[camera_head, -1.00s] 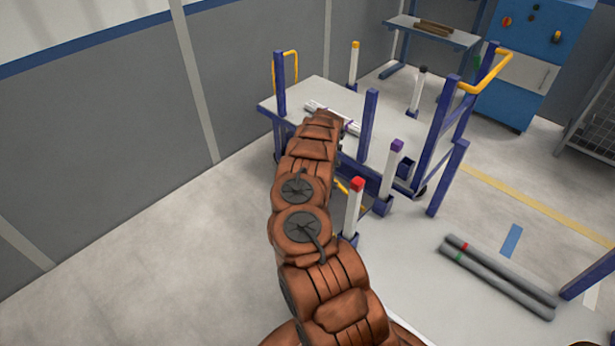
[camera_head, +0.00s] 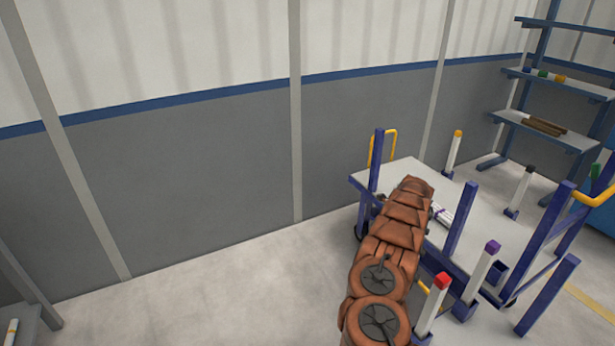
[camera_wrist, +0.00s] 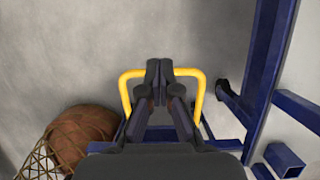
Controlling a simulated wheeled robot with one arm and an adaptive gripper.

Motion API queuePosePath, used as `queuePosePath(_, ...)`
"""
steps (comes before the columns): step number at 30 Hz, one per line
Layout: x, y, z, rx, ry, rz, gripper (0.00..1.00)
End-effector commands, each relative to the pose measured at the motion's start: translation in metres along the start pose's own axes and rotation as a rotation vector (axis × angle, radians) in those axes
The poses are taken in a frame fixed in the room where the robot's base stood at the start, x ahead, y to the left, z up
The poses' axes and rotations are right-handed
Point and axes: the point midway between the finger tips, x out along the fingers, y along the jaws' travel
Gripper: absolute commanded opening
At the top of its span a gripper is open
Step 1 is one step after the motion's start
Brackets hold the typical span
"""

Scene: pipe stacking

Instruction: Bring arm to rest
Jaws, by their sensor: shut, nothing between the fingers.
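My copper-coloured arm reaches over the left part of the cart (camera_head: 490,240) in the head view. My gripper is hidden there behind the arm. In the wrist view my gripper (camera_wrist: 159,72) shows with its two dark fingers together and nothing between them. Behind the fingers is a yellow handle (camera_wrist: 128,84) of the cart, with one side of it to each side of them. I cannot tell the gap between the fingers and the handle.
White pipes (camera_head: 440,214) lie on the cart beside my arm. Blue posts (camera_head: 458,218) and capped upright pipes, one red-capped (camera_head: 433,305), stand around it. A shelf rack (camera_head: 550,80) stands back right.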

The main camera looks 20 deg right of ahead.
Motion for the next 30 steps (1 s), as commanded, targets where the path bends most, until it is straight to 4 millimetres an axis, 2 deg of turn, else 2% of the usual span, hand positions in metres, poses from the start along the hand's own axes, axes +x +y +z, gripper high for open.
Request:
queuePosePath(5,-0.002,0.003,0.003,-0.01,-0.002,0.005,0.0)
queuePosePath(8,-0.01,0.017,0.014,-0.053,-0.011,0.027,0.0)
queuePosePath(10,-0.019,0.034,0.026,-0.106,-0.019,0.052,0.0)
queuePosePath(15,-0.051,0.089,0.057,-0.288,-0.045,0.13,0.0)
queuePosePath(21,-0.094,0.157,0.085,-0.52,-0.078,0.214,0.0)
queuePosePath(24,-0.118,0.19,0.094,-0.642,-0.095,0.247,0.0)
queuePosePath(30,-0.166,0.254,0.101,-0.885,-0.125,0.311,0.0)
